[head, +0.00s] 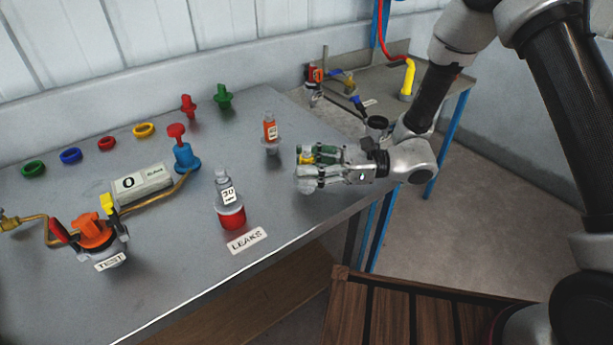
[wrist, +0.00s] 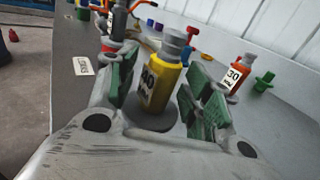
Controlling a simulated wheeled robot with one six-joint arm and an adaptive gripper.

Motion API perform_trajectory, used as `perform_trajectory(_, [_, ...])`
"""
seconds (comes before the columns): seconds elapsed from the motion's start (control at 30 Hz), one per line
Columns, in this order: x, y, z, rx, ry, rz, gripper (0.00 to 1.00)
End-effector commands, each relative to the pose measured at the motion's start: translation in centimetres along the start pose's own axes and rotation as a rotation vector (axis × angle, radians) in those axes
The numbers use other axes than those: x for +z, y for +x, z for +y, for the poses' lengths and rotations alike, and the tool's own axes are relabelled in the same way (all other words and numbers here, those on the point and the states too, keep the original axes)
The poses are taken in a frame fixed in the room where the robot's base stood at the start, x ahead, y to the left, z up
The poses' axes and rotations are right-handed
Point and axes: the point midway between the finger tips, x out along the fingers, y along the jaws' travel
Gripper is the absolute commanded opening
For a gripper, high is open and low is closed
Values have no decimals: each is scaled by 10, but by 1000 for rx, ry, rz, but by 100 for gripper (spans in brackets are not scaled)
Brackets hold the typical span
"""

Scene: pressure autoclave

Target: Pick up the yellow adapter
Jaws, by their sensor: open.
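The yellow adapter (wrist: 162,84) is a small yellow bottle shape with a grey cap and a dark label, standing upright on a round grey base. In the wrist view it sits between the green pads of my gripper (wrist: 163,92), which is open around it. The jaws do not grip it; a gap shows beside the right pads, and contact on the left is hard to tell. In the head view my gripper (head: 310,167) reaches in low from the right over the table, and hides most of the adapter, leaving only a bit of yellow (head: 306,156).
An orange adapter (head: 270,130) stands behind my gripper and a red one (head: 231,212) stands to its left. A LEAKS label (head: 247,240) lies near the grey table's (head: 180,285) front edge. A TEST device (head: 96,236), blue valve (head: 185,156) and coloured rings are farther left.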

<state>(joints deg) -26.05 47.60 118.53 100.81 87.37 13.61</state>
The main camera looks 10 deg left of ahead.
Motion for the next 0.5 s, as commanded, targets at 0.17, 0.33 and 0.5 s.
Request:
perform_trajectory(0.17, [0,6,0,-2,0,0,51])
perform_trajectory(0.33, [0,6,0,-1,0,0,41])
perform_trajectory(0.5, [0,6,0,-1,0,0,10])
